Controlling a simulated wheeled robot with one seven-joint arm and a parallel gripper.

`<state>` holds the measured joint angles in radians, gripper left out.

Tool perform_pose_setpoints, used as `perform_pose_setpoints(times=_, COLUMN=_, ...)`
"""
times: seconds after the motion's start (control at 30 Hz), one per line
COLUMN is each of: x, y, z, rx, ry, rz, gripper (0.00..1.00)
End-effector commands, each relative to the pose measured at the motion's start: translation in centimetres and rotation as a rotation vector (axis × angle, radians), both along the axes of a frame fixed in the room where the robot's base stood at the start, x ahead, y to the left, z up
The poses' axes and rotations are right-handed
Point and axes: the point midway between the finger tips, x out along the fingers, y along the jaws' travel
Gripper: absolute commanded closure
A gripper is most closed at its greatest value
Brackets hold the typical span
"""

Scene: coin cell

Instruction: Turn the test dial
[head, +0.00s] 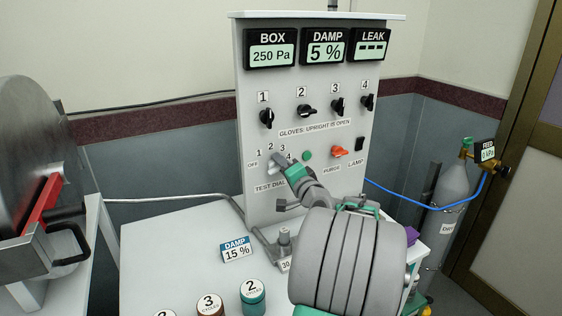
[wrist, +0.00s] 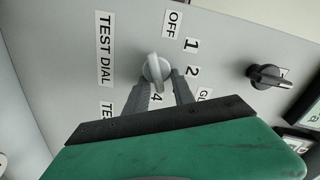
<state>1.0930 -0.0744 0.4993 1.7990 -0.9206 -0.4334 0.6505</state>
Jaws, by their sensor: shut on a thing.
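The test dial (wrist: 155,68) is a light grey knob on the upright panel, with marks OFF, 1, 2, 3 and 4 around it. My gripper (wrist: 160,82) has its two dark fingers on either side of the knob and is shut on it. The 3 mark is hidden in the wrist view, and I cannot tell which mark the knob points at. In the head view the dial (head: 273,159) is partly covered by my gripper (head: 280,164), which reaches in from the lower right.
Black glove knobs (head: 307,111) sit above the dial. A green button (head: 308,155) and orange purge knob (head: 338,152) are close to its right. A damp card (head: 236,249) and several lidded jars (head: 253,296) stand on the bench below. A gas cylinder (head: 450,195) stands at right.

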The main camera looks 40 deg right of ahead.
Motion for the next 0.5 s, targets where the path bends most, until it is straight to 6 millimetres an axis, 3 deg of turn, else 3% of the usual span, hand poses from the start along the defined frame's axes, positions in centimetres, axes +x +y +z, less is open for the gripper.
perform_pose_setpoints(times=0.5, x=-0.03, y=-0.14, z=-0.32, rx=0.229, ry=-0.068, rz=0.000, gripper=1.00)
